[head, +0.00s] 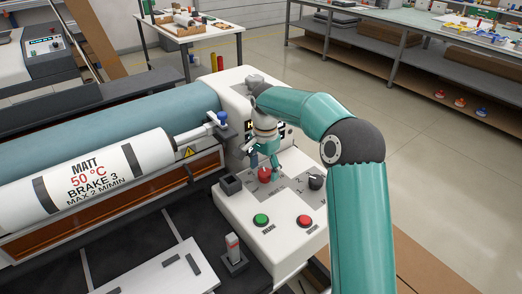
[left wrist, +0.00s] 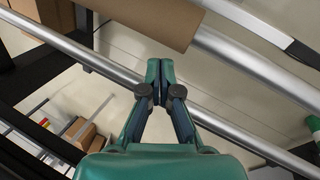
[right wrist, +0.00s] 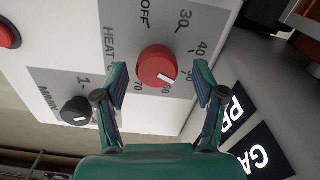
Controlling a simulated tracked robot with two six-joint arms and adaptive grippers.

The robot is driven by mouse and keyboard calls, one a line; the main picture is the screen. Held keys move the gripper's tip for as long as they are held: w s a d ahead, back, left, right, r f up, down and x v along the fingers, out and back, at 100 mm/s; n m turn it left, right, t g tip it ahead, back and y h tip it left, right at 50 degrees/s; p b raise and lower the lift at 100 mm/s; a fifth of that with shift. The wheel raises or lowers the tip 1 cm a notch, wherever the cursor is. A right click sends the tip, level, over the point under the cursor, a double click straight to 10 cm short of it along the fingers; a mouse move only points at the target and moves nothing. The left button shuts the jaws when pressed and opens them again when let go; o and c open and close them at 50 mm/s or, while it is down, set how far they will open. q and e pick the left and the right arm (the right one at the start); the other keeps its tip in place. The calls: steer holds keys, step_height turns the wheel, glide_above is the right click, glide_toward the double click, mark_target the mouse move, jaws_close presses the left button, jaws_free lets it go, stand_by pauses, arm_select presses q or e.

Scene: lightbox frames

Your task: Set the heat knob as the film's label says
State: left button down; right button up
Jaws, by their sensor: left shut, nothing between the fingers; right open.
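The film roll (head: 100,175) has a label reading MATT, 50 °C, BRAKE 3, MAX 2 M/MIN. The red heat knob (head: 265,174) sits on the white control panel. In the right wrist view, the heat knob (right wrist: 157,66) has a scale with OFF, 30, 40, 60 and 70 visible. My right gripper (right wrist: 160,72) is open, one finger on each side of the knob; contact cannot be told. My left gripper (left wrist: 160,70) is shut and empty, out of the head view.
A black knob (head: 316,182) sits right of the heat knob. A green button (head: 261,219) and a red button (head: 305,221) are at the panel's front. A metal bar (left wrist: 110,65) and a brown roll (left wrist: 150,22) are near my left gripper.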

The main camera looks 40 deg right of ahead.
mark_target(264, 171)
step_height(264, 171, up, 10)
steer(key=shift+w+r, duration=0.15)
steer(key=shift+r, duration=0.05)
stand_by(0.4)
